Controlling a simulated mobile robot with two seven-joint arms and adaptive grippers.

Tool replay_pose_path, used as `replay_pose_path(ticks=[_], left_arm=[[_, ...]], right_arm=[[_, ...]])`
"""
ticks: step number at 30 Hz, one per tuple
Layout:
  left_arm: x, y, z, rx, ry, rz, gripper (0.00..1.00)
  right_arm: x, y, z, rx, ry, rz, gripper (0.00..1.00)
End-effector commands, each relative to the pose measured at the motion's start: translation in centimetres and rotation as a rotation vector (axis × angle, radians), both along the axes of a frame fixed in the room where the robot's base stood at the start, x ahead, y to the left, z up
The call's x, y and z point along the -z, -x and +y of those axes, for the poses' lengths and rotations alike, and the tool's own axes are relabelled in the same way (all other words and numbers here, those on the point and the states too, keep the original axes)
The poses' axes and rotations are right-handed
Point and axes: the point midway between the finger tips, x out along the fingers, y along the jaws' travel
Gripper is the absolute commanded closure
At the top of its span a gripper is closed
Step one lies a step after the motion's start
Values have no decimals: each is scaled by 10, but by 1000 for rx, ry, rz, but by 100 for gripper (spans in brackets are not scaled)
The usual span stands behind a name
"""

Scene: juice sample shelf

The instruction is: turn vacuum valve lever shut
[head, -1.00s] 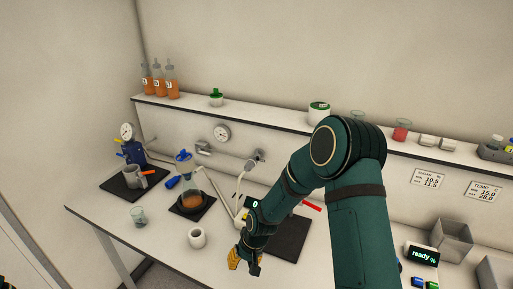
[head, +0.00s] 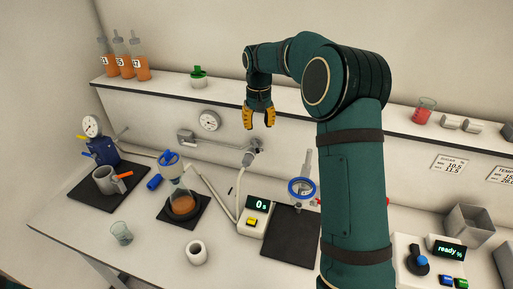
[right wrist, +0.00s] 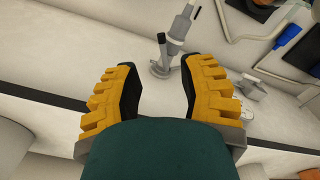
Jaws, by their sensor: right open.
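I see no contact. My left gripper is out of view.
The shelf edge (head: 290,108) runs behind my right gripper. Below stand a flask with orange liquid (head: 182,203), a timer (head: 256,212) and a blue-ringed device (head: 301,188). A blue pump with a gauge (head: 101,148) stands at left.

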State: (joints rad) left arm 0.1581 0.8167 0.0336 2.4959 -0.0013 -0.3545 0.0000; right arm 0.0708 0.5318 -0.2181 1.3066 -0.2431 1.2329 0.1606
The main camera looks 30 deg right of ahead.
Motion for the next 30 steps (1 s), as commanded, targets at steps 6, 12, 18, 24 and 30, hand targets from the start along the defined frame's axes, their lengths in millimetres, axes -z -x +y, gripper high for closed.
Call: replay_pose_path(ticks=[6, 12, 18, 24, 30], left_arm=[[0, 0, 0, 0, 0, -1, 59], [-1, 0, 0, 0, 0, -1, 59], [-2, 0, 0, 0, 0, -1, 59], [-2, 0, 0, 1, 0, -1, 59], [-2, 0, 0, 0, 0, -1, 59]], right_arm=[[46, 1, 0, -1, -1, 5, 60], [81, 0, 1, -1, -1, 3, 60], [103, 0, 0, -1, -1, 2, 60], [109, 0, 0, -1, -1, -1, 60], [109, 0, 0, -1, -1, -1, 60]])
